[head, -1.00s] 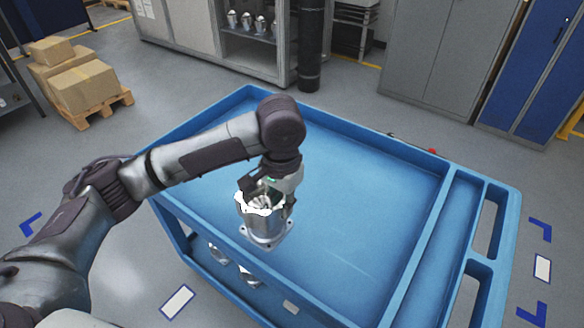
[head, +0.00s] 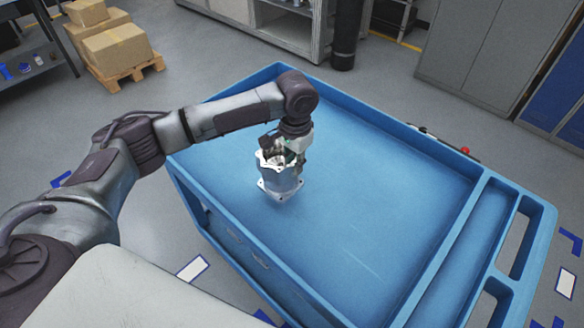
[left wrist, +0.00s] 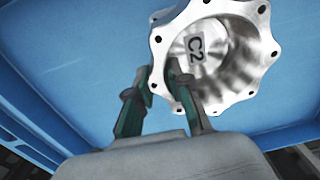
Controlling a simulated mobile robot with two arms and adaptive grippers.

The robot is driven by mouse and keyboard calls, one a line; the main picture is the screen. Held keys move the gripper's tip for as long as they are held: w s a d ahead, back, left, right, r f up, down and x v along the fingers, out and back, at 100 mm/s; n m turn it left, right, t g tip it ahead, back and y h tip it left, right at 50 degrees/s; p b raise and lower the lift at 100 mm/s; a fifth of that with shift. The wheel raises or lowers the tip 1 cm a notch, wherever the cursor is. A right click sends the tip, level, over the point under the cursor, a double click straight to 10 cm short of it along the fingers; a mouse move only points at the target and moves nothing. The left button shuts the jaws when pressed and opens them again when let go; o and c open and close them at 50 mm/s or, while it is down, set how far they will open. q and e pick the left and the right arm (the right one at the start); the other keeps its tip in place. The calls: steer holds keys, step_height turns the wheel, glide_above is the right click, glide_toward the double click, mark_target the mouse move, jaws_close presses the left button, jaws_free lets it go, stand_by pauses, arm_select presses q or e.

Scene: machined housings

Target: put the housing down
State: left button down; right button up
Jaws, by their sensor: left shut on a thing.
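The silver machined housing (head: 279,180) is upright over the left part of the blue cart's top tray (head: 390,215). I cannot tell whether its flanged base touches the tray. My left gripper (head: 285,150) comes down from above and is shut on the housing's upper wall. In the left wrist view the housing (left wrist: 258,62) shows its round bore, scalloped bolt flange and a label reading C2. The left gripper's fingers (left wrist: 172,95) grip the rim, one inside and one outside. My right gripper is not in view.
The rest of the tray is bare, with a raised rim around it. A divider and handle slots (head: 520,240) lie at the right. Boxes on a pallet (head: 118,50) and a grey cabinet (head: 478,55) stand on the floor behind.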

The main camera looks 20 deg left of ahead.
arm_select(q)
steer(key=shift+w+a+f, duration=0.55)
steer(key=shift+w+a, duration=0.1)
steer(key=shift+w, duration=0.15)
steer(key=shift+f+p, duration=0.55)
steer(key=shift+f, duration=1.4)
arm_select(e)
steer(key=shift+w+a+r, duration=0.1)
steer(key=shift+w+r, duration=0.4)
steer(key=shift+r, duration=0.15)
arm_select(q)
steer(key=c, duration=1.5)
jaws_free()
steer(key=shift+s+f, duration=0.1)
steer(key=shift+f, duration=0.05)
steer(key=o, duration=0.4)
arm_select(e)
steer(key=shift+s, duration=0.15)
arm_select(q)
step_height(320, 180, up, 12)
steer(key=shift+d+r+b, duration=0.1)
steer(key=shift+d+b, duration=0.05)
steer(key=shift+b, duration=0.9)
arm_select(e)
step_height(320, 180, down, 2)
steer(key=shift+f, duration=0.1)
